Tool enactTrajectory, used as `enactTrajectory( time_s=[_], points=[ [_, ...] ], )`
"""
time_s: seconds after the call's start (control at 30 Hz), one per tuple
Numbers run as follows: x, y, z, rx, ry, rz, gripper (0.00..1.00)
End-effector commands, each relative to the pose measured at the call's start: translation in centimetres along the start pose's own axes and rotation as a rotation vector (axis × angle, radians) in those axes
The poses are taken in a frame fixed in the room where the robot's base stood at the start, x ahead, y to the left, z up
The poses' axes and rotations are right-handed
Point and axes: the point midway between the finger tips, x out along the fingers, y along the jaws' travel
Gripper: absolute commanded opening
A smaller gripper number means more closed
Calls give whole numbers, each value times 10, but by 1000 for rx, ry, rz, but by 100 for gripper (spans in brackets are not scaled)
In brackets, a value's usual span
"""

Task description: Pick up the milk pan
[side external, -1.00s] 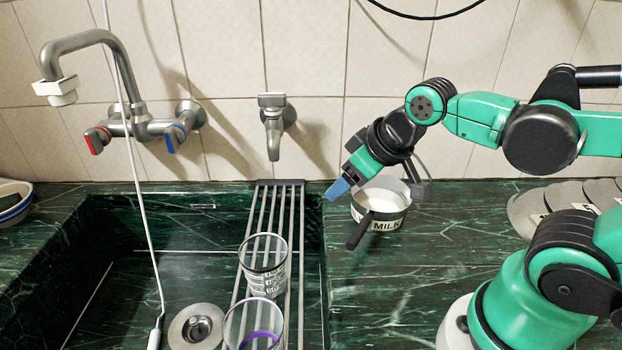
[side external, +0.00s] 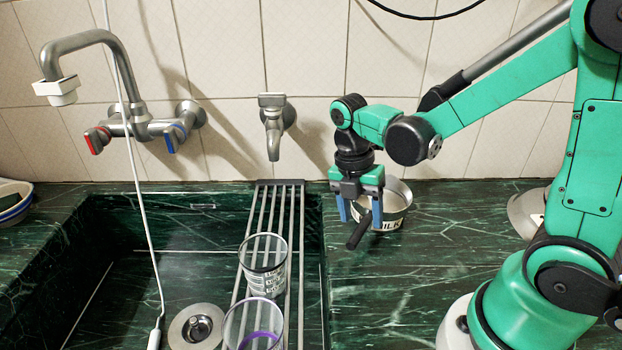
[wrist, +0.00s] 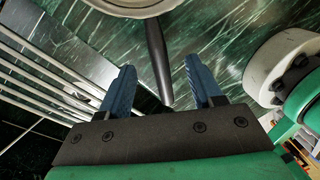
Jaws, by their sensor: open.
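In the wrist view my gripper (wrist: 155,85) is open and empty, and the handle (wrist: 158,62) shows between the fingers. The pan's rim (wrist: 125,8) is cut off at the top. Whether the fingers are level with the handle is unclear.
A metal rack (side external: 259,215) spans the sink's right side, with two clear measuring cups (side external: 264,265) on it. A tap (side external: 271,125) sticks out from the tiled wall. Stacked lids (side external: 524,212) lie at the right. The counter in front of the pan is clear.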

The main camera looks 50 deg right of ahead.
Motion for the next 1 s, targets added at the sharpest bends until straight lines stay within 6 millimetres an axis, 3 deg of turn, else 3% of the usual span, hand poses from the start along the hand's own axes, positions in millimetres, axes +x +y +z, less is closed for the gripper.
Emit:
enactTrajectory(
  time_s=[0.3,0.63,0.67,0.87,1.0],
  points=[
    [30,0,0,2,0,2,59],
    [34,0,0,3,0,2,59],
    [34,0,0,3,0,2,56],
    [33,0,0,3,0,2,0],
    [33,0,0,3,0,2,0]
  ],
)
